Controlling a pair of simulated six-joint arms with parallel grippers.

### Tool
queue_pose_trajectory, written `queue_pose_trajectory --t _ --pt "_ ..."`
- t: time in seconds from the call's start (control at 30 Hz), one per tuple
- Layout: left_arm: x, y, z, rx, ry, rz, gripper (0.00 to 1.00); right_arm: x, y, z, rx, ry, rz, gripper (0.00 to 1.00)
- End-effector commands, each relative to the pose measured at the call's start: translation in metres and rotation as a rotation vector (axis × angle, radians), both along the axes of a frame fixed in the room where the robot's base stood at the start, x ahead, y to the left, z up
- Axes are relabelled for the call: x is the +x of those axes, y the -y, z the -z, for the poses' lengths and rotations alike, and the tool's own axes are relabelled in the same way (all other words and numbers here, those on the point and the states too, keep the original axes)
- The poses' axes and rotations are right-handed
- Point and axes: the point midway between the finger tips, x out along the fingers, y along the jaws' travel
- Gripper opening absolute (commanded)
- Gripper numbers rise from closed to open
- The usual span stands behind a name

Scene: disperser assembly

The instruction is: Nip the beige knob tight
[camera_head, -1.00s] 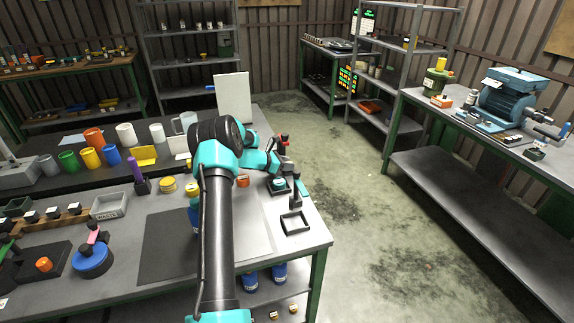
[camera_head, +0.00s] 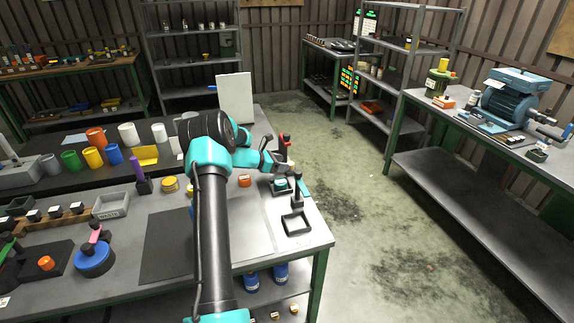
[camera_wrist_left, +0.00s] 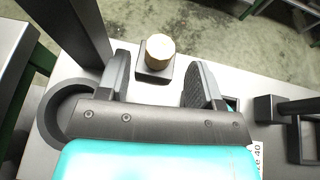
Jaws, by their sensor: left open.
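The beige knob (camera_wrist_left: 160,48) shows in the left wrist view, a short round cap upright on a small dark block (camera_wrist_left: 153,73). My left gripper (camera_wrist_left: 159,68) is open, with one finger on each side of the knob's line. The knob appears around or just beyond the fingertips, with gaps on both sides and no visible contact. In the head view my left gripper (camera_head: 279,163) is over the right end of the bench, and it is too small there to make out the knob clearly. My right gripper is not in view.
A black upright handle (camera_head: 298,190) on a square frame (camera_head: 296,224) stands close by at the bench's right edge. A red-and-black item (camera_head: 285,143) is behind the gripper. An orange cap (camera_head: 245,181) lies to the left. Cups and blocks fill the bench's left side.

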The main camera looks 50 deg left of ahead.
Motion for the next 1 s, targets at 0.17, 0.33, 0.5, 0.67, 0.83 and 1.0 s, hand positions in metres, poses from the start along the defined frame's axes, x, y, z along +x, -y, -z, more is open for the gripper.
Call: queue_pose_trajectory --t 0.17,0.33,0.5,0.67,0.83,1.0 --pt "-0.031 -0.011 -0.014 0.001 -0.001 -0.002 0.60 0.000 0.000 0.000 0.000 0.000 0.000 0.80" --pt "-0.060 -0.022 -0.027 0.001 -0.001 -0.003 0.60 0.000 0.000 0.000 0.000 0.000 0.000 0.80" --pt "-0.088 -0.031 -0.039 0.000 0.000 -0.003 0.60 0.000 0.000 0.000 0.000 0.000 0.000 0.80" --pt "-0.109 -0.038 -0.048 -0.001 0.000 -0.001 0.60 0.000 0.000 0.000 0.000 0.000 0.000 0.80" --pt "-0.119 -0.041 -0.052 -0.001 0.000 0.000 0.60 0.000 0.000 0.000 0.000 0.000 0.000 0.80" --pt "-0.119 -0.041 -0.052 -0.001 0.000 0.000 0.60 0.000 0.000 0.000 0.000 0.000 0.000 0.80"
